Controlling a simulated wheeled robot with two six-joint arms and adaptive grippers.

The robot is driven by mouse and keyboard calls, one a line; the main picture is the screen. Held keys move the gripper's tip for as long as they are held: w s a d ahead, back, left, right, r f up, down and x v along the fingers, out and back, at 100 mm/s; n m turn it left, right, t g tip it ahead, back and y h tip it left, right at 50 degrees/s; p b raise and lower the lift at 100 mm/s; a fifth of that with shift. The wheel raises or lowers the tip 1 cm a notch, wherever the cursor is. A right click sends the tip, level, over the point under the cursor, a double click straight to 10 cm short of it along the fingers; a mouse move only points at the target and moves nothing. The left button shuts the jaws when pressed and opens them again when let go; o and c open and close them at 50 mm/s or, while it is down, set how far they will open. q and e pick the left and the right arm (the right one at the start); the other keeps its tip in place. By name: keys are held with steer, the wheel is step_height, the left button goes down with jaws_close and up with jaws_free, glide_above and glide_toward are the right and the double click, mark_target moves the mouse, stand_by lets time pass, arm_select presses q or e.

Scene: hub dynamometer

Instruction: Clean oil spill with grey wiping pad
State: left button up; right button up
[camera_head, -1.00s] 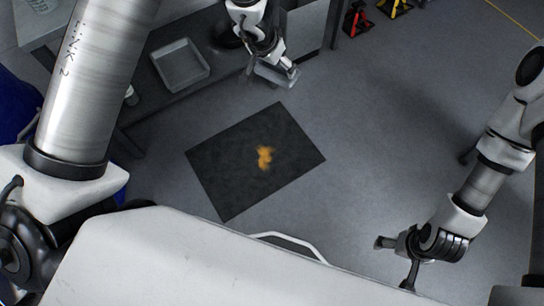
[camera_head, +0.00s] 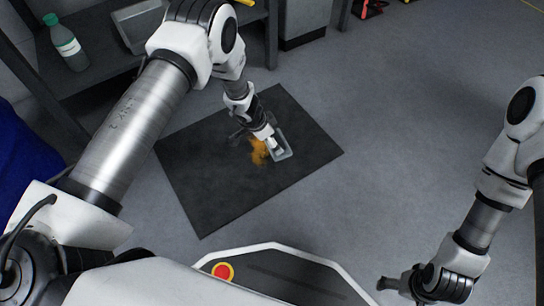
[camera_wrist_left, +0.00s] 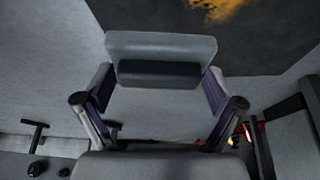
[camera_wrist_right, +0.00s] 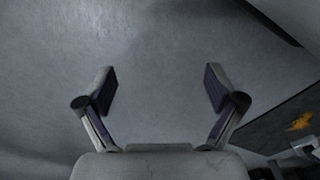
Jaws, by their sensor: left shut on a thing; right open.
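The orange-brown oil spill (camera_head: 257,153) lies on a black mat (camera_head: 215,190) on the floor. My left gripper (camera_head: 272,142) is shut on the grey wiping pad (camera_head: 284,153), just right of the spill over the mat. The left wrist view shows the pad (camera_wrist_left: 160,47) gripped by its dark handle (camera_wrist_left: 160,74), with part of the spill (camera_wrist_left: 225,8) at the upper right. Whether the pad touches the mat is unclear. My right gripper (camera_head: 402,286) is open and empty at the lower right. The right wrist view also shows the spill (camera_wrist_right: 300,121).
A bench at the upper left holds a green-capped bottle (camera_head: 66,44) and a grey tray (camera_head: 137,22). A red stand (camera_head: 370,7) is at the top edge. The grey floor (camera_head: 400,110) right of the mat is clear.

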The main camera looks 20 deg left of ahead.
arm_select(q)
step_height(320, 180, down, 2)
step_height(320, 180, down, 4)
steer(key=b, duration=0.3)
steer(key=shift+f, duration=0.45)
arm_select(e)
steer(key=f, duration=0.2)
steer(key=w+f, duration=0.1)
steer(key=f, duration=0.1)
steer(key=shift+f, duration=0.2)
arm_select(q)
steer(key=shift+f+b, duration=0.95)
arm_select(e)
steer(key=shift+f, duration=0.8)
arm_select(q)
steer(key=shift+a, duration=0.15)
